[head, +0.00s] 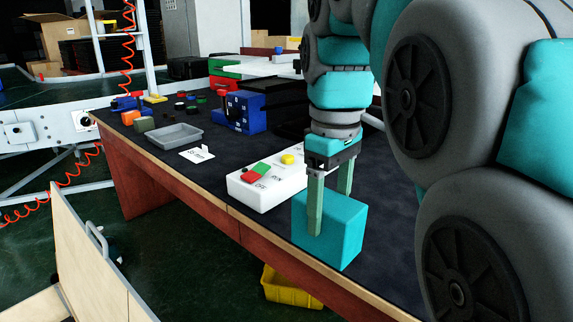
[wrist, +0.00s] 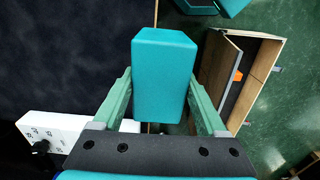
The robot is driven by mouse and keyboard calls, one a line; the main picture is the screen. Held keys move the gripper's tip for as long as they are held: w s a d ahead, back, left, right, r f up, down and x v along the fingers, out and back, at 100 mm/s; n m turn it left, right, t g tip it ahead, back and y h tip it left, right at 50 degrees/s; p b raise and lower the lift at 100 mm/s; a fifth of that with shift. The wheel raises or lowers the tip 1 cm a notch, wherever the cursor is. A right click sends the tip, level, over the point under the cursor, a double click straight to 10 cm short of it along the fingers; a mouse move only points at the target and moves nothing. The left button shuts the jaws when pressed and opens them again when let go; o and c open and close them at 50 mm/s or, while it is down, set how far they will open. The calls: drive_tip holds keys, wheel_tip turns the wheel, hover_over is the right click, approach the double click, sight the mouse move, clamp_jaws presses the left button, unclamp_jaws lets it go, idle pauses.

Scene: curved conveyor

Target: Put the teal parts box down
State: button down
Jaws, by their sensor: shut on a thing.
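The teal parts box (head: 345,232) is at the front edge of the dark-topped table (head: 215,178). My gripper (head: 330,215) points down with one finger on each side of the box and is shut on it. In the wrist view the box (wrist: 165,75) sits between the two green fingers of my gripper (wrist: 163,95), partly over the table's edge strip. I cannot tell whether the underside of the box touches the table.
A white control box (head: 268,187) with coloured buttons stands just left of the teal box. A grey tray (head: 174,136), a white card (head: 197,155) and a blue device (head: 240,110) are farther back. A yellow bin (head: 290,288) is below the edge. An open wooden cabinet (wrist: 240,75) stands off the table.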

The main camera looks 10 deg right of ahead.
drive_tip(key=shift+w+d+f+p, duration=0.15)
drive_tip(key=shift+w+d+f, duration=0.8)
drive_tip(key=shift+d, duration=1.4)
drive_tip(key=shift+w+d+f+p, duration=0.1)
drive_tip(key=shift+w+d+f, duration=0.4)
drive_tip(key=shift+w+d, duration=1.4)
drive_tip(key=shift+w+d+f+p, duration=0.15)
drive_tip(key=shift+w+d+f, duration=0.55)
drive_tip(key=shift+d, duration=2.15)
drive_tip(key=shift+w+f, duration=0.1)
drive_tip(key=shift+f, duration=0.2)
drive_tip(key=shift+f, duration=0.1)
unclamp_jaws()
